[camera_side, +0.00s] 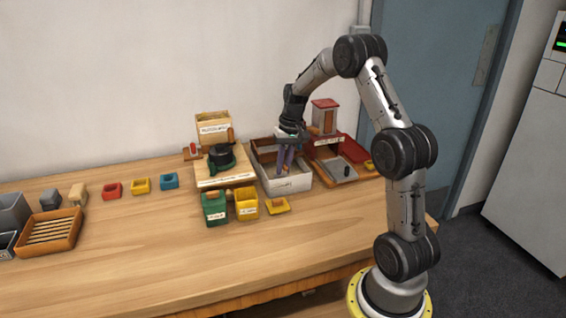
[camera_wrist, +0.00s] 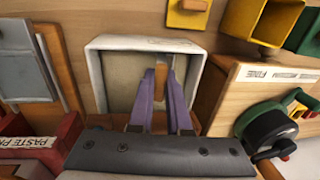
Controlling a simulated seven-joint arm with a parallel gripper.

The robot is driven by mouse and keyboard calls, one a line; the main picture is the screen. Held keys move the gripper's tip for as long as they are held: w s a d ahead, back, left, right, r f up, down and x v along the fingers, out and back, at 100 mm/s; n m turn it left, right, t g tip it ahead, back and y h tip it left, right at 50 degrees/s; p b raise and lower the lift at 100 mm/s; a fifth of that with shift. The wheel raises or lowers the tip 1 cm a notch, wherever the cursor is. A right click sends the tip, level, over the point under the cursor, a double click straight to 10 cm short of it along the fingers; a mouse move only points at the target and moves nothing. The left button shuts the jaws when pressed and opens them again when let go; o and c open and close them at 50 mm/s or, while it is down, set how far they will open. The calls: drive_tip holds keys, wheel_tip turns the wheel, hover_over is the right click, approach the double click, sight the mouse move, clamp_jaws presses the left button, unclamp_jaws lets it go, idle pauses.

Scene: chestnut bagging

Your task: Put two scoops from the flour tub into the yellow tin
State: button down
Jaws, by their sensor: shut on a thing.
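The flour tub is the white-walled box (camera_side: 288,186) with a pale floor. It fills the middle of the wrist view, its white rim (camera_wrist: 145,42) facing me. The yellow tin (camera_side: 246,210), open and labelled, stands in front of it to the left; it also shows at the wrist view's upper right (camera_wrist: 277,20). My gripper (camera_side: 286,168), with purple fingers (camera_wrist: 160,72), points down into the tub. It is shut on a brown wooden piece (camera_wrist: 160,98), seemingly the scoop's handle. The scoop's head is hidden, and I cannot tell whether it holds flour.
A green tin (camera_side: 214,210) stands left of the yellow tin, and a flat yellow piece (camera_side: 278,206) lies to its right. A wooden board with a dark green-handled mill (camera_side: 222,158) is left of the tub. A red-sided tray (camera_side: 340,168) is right. The table's front is clear.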

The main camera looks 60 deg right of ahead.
drive_tip(key=shift+s+d+f+g+h, duration=0.15)
drive_tip(key=shift+s+d+g+h, duration=0.3)
drive_tip(key=shift+s+d, duration=0.6)
drive_tip(key=shift+w+a+g+h, duration=0.25)
drive_tip(key=shift+w+a, duration=0.05)
drive_tip(key=shift+w+r+g+h, duration=0.1)
drive_tip(key=shift+r+g+h, duration=0.2)
drive_tip(key=shift+r, duration=0.35)
wheel_tip(320, 180, up, 7)
drive_tip(key=shift+a, duration=0.25)
drive_tip(key=shift+w+r, duration=0.1)
